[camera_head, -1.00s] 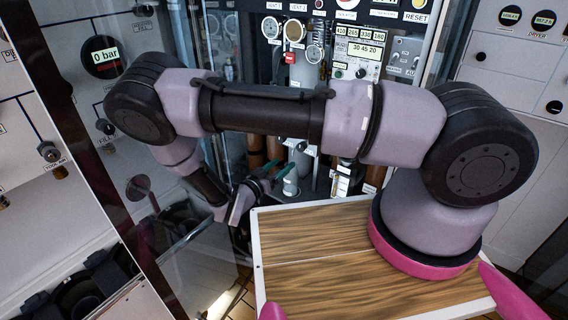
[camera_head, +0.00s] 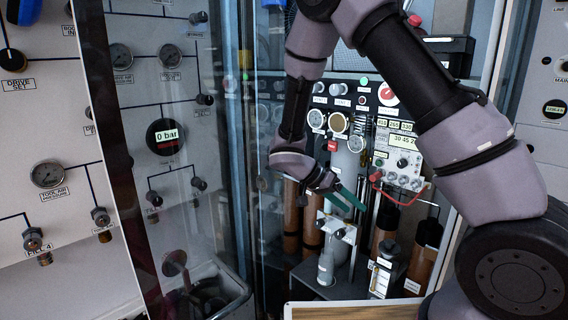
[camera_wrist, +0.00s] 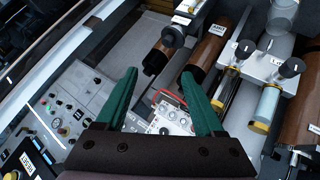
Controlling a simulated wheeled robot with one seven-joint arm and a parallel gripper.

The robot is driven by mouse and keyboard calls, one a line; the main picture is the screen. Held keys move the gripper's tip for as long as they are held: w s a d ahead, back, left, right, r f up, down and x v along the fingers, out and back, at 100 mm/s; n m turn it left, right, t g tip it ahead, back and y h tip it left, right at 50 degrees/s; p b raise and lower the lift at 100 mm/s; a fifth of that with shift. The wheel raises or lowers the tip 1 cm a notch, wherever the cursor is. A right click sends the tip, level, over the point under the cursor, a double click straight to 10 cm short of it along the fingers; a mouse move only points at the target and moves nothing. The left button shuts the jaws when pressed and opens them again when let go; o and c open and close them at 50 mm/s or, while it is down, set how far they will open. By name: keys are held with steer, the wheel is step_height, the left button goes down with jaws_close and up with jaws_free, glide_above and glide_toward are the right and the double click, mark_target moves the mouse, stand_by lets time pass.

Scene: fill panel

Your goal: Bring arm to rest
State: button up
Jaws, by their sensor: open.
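My gripper (camera_head: 347,198) is in front of the fill panel's open bay in the head view, at the end of my raised arm. Its green fingers point down and to the right. In the wrist view my gripper (camera_wrist: 168,92) shows two green fingers set well apart, with nothing held between them. A control box (camera_head: 402,150) with a number display stands behind and right of the fingers. The same box (camera_wrist: 172,122) shows partly between the fingers in the wrist view. Whether the fingers are near any surface is hard to tell.
Brown cylinders (camera_head: 290,215) and a small bottle with a valve (camera_head: 326,262) stand below the gripper. A glass door (camera_head: 185,140) stands on the left before gauges. A wooden board's edge (camera_head: 350,311) shows at the bottom. A red hose (camera_head: 400,195) loops by the control box.

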steer(key=s+d+r+n+t+y, duration=0.1)
steer(key=s+r+y, duration=0.3)
steer(key=r, duration=0.5)
steer(key=s+d+r+n+t+y, duration=0.2)
steer(key=s+d+r+t+y, duration=0.1)
steer(key=r, duration=0.7)
steer(key=s+d+r+n+t+y, duration=0.2)
steer(key=s+r+t+y, duration=0.1)
steer(key=s+r, duration=0.4)
steer(key=shift+s+d+r+y, duration=0.35)
steer(key=shift+r+y, duration=0.55)
steer(key=shift+r, duration=0.8)
